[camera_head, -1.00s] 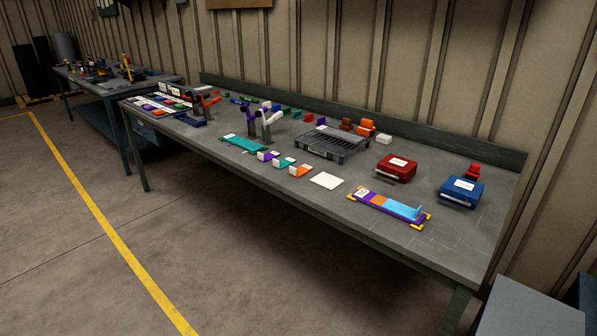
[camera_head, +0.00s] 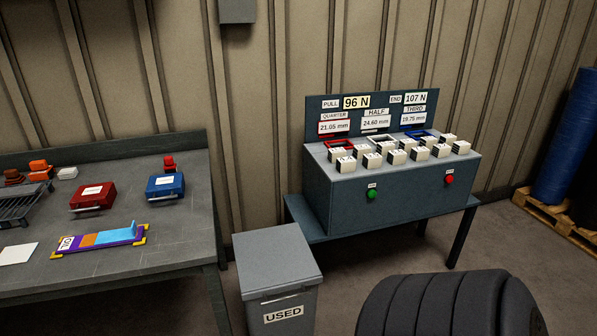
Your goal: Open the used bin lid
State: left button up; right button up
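The used bin (camera_head: 284,312) is a grey box on the floor with a white label reading USED on its front. Its flat grey lid (camera_head: 276,258) is closed on top. A thin light handle strip (camera_head: 280,297) shows at the lid's front edge. The bin stands between the workbench on the left and the press table on the right. Neither of my grippers is in the picture.
The workbench (camera_head: 190,233) at left carries a red case (camera_head: 93,197), a blue case (camera_head: 165,186) and a purple-orange-blue fixture (camera_head: 100,238). The press machine (camera_head: 335,205) has green and red buttons. A dark ribbed rounded object (camera_head: 450,305) fills the lower right. Some floor shows around the bin.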

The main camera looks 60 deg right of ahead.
aim_at(271, 260)
jog(key=z, duration=1.55)
